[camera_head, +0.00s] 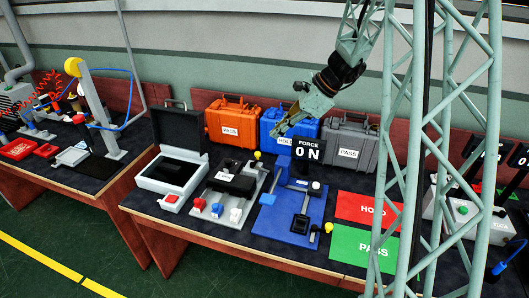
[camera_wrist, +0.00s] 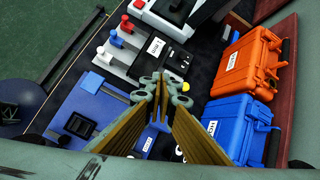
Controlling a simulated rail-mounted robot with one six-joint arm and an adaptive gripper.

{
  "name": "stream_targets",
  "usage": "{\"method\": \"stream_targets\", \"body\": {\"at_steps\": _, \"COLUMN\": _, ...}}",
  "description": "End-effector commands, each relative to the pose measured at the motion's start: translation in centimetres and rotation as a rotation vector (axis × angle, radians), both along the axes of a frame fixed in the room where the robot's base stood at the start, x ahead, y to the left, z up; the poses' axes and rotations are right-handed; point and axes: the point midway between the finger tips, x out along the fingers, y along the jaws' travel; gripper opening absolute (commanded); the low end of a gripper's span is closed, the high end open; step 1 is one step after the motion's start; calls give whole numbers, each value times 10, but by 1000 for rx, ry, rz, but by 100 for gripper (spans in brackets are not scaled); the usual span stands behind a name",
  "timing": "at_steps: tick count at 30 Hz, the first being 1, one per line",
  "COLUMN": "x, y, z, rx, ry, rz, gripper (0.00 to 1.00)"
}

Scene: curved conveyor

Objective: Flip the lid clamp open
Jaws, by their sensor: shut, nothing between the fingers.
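My gripper (camera_head: 284,130) is shut and empty, in the air in front of the blue case and left of the force display. In the wrist view its fingers (camera_wrist: 160,88) meet above the work mat. A blue fixture plate (camera_head: 285,240) carries a black frame (camera_head: 300,227) and a lever with a yellow knob (camera_head: 328,227); the plate also shows in the wrist view (camera_wrist: 110,98). Left of it a grey fixture (camera_head: 210,224) holds a black block (camera_head: 232,184) and blue, red and white caps, with a yellow ball (camera_head: 257,155) behind. I cannot tell which part is the lid clamp.
A force display (camera_head: 308,150) reading 0 N stands behind the blue plate. Orange (camera_head: 232,122), blue (camera_head: 291,125) and grey (camera_head: 349,142) cases line the back. An open light-grey case (camera_head: 148,183) sits left. Red (camera_head: 368,210) and green (camera_head: 363,246) mats lie right.

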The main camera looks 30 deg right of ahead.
Motion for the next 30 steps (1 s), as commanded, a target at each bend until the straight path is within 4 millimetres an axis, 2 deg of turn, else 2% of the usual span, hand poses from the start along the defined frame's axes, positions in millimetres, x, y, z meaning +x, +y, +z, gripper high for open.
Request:
{"method": "stream_targets", "body": {"at_steps": 12, "x": 28, "y": -69, "z": -64, "rx": 123, "ry": 63, "rz": -242, "gripper": 0}}
{"method": "stream_targets", "body": {"at_steps": 18, "x": 36, "y": -95, "z": -88, "rx": 167, "ry": 85, "rz": -332, "gripper": 0}}
{"method": "stream_targets", "body": {"at_steps": 23, "x": 39, "y": -104, "z": -98, "rx": 185, "ry": 92, "rz": -366, "gripper": 0}}
{"method": "stream_targets", "body": {"at_steps": 30, "x": 39, "y": -106, "z": -100, "rx": 189, "ry": 94, "rz": -375, "gripper": 0}}
